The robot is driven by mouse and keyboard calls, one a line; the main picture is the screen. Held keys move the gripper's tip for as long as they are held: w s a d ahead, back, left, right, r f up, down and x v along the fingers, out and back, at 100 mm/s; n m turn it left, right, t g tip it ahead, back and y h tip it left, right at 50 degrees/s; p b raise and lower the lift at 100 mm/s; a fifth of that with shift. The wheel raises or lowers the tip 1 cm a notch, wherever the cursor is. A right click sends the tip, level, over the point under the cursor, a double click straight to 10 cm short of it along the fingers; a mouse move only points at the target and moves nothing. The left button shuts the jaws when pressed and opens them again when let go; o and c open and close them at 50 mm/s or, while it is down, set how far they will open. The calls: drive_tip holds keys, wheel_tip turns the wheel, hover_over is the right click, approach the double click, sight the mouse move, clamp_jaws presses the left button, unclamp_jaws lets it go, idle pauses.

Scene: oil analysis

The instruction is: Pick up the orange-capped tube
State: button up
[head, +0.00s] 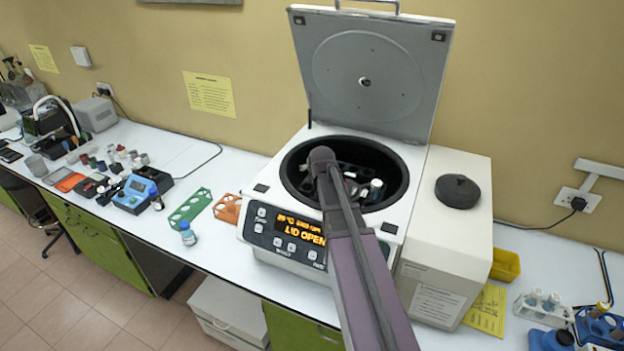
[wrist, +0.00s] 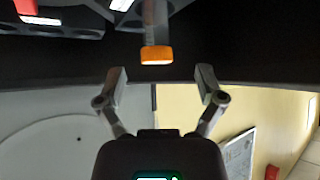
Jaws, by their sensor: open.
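In the wrist view, the orange-capped tube (wrist: 157,56) shows at top centre, its pale body running up out of frame from the cap. My gripper (wrist: 161,72) is open, with one finger on each side of the cap's line, and the cap lies just beyond the fingertips. No contact shows. In the head view, my arm reaches over the open centrifuge (head: 268,190) and its dark bowl. The arm blocks part of the bowl, and I cannot make out the orange cap there.
The centrifuge lid (head: 365,80) stands raised behind the bowl; its display reads "LID OPEN". In the wrist view, a red item (wrist: 25,7) shows at the top left. A green rack (head: 190,207) stands left of the centrifuge, and a blue rack (head: 590,325) with tubes stands at far right.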

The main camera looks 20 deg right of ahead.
drive_tip(key=shift+b+x, duration=1.65)
drive_tip(key=shift+x, duration=0.9)
drive_tip(key=shift+d, duration=0.2)
drive_tip(key=shift+r, duration=0.1)
drive_tip(key=shift+c, duration=0.2)
drive_tip(key=c, duration=1.2)
